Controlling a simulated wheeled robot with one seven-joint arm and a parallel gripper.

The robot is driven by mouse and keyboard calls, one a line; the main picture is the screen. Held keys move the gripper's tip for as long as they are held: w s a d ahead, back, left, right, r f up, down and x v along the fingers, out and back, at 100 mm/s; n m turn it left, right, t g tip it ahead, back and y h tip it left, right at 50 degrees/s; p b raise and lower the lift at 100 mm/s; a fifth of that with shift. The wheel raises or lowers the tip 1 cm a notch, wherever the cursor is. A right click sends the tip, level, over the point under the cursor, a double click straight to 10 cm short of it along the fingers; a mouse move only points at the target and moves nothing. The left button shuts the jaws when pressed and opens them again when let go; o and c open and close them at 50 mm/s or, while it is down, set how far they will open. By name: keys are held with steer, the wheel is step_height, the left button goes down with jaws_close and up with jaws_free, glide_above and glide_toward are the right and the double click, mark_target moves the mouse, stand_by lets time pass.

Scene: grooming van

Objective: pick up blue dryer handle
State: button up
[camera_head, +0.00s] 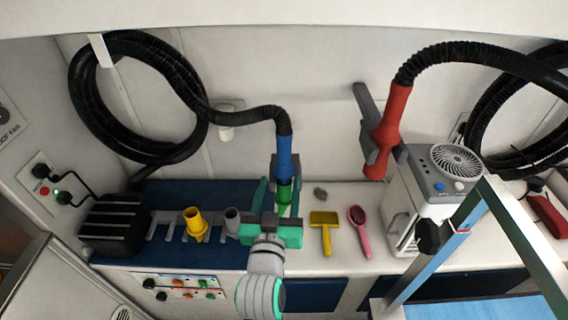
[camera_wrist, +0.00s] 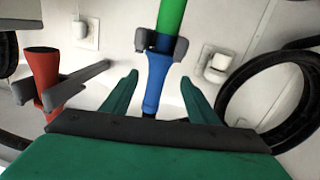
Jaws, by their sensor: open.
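The blue dryer handle (camera_head: 285,145) hangs upright at the end of a black hose in the head view, with a green nozzle (camera_head: 284,190) at its lower end. A grey holder (camera_wrist: 160,43) grips it around its nozzle end. My green gripper (camera_head: 278,187) is open in front of it, partly covering the lower part. In the wrist view, the blue handle (camera_wrist: 155,84) shows between the two fingers of my gripper (camera_wrist: 159,80), with gaps on both sides. Whether the fingertips reach its depth I cannot tell.
A red dryer handle (camera_head: 392,115) in a grey holder is at right, above a white fan unit (camera_head: 416,185). A black box (camera_head: 115,222) stands left.

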mark_target(281, 148)
steer(key=shift+m+h, duration=0.4)
steer(key=shift+m, duration=0.2)
steer(key=r, duration=0.2)
steer(key=w+r, duration=0.2)
steer(key=r, duration=0.1)
steer(key=shift+a+r, duration=0.25)
steer(key=shift+r, duration=0.05)
steer(key=shift+w+d+r, duration=0.1)
steer(key=shift+w+r, duration=0.15)
steer(key=shift+r, duration=0.2)
steer(key=shift+w+d+r, duration=0.1)
steer(key=shift+w+d, duration=0.25)
steer(key=shift+w, duration=1.35)
steer(key=shift+w+d, duration=0.35)
steer(key=shift+w, duration=1.4)
steer(key=shift+w+d+r, duration=0.1)
steer(key=shift+w+d, duration=0.25)
steer(key=shift+w, duration=1.35)
steer(key=c, duration=1.3)
